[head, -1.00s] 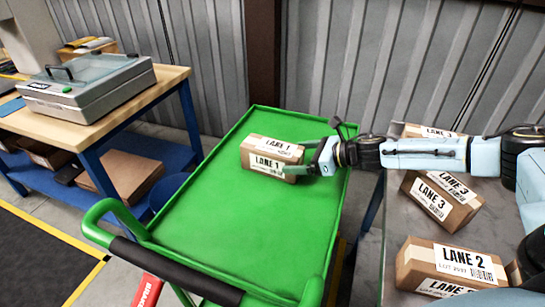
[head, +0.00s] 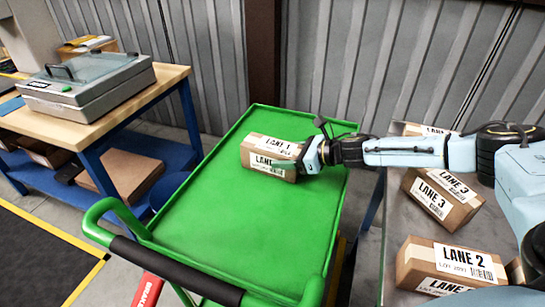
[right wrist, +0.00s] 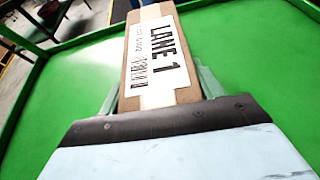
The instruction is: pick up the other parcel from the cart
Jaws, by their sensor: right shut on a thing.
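A brown parcel labelled LANE 1 (head: 262,158) sits on the green cart (head: 225,225), toward its far end. It also shows in the right wrist view (right wrist: 155,60), running away from the gripper. My right gripper (head: 300,158) reaches in from the right and is shut on the near end of this parcel, one finger on each side in the right wrist view (right wrist: 153,92). The fingertips are mostly hidden in the head view. It is the only parcel seen on the cart. My left gripper is not in view.
A grey table (head: 375,255) at the right holds several parcels, among them a LANE 3 parcel (head: 441,198) and a LANE 2 parcel (head: 450,266). A wooden bench (head: 165,85) with a grey case (head: 88,85) stands at the left. The cart's near half is clear.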

